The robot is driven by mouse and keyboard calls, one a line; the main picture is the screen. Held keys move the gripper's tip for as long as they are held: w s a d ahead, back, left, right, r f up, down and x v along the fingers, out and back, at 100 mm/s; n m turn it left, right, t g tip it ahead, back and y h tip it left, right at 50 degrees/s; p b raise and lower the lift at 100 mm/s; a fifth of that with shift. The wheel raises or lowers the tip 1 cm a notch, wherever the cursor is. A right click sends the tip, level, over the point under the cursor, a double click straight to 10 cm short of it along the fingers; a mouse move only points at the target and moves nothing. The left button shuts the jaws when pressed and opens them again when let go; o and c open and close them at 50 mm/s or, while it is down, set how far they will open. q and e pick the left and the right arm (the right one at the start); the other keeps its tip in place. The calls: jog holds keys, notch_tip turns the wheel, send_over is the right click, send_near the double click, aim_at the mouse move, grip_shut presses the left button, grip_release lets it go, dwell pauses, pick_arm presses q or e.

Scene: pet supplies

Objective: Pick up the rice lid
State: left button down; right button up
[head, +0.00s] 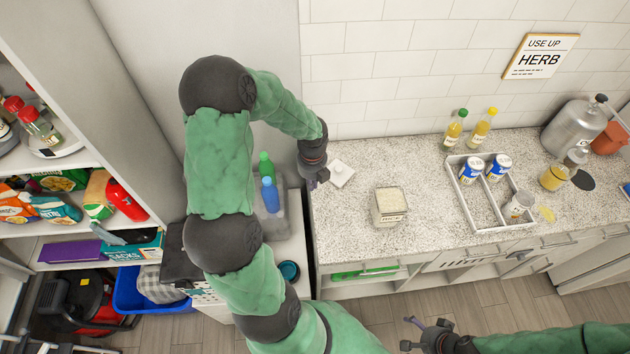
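The rice lid (341,173) is a small white square with a raised knob, at the left end of the speckled counter in the head view. The rice container (390,208), a square box with a pale grainy top and a label on its front, stands to the right of it without a lid. My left gripper (318,181) is just left of the lid, at the counter's left edge; its fingers are too small and dark to tell whether they are open. My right gripper (408,333) is low in front of the counter, fingers apart and empty.
A grey divided tray (468,208) with two blue-and-white cans (472,168) stands to the right. Two yellow bottles (481,125) are near the tiled wall. A blue bottle (270,195) and green bottle (265,164) stand left of the counter. The counter between container and tray is clear.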

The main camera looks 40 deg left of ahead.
pick_arm(q)
jog(key=shift+c, duration=2)
grip_release()
